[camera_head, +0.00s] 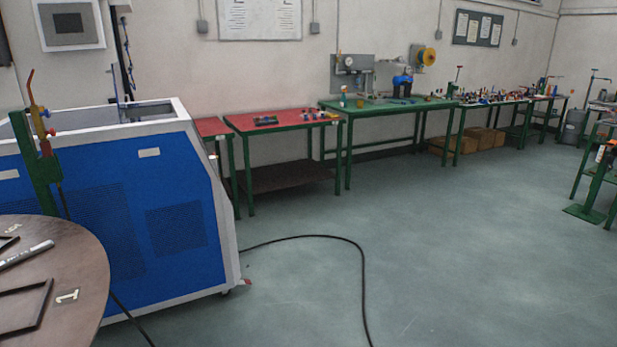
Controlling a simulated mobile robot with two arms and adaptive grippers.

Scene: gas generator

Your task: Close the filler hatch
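A large blue and white cabinet (171,178), which looks like the gas generator, stands at the left. Its sides have vent grilles and small white labels. Its top shows a recessed opening inside a white rim (180,108). I cannot make out a filler hatch for certain from here. Neither of my grippers is in view.
A black cable (362,275) crosses the floor. Workbenches (385,104) line the back wall. The middle floor is otherwise clear.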

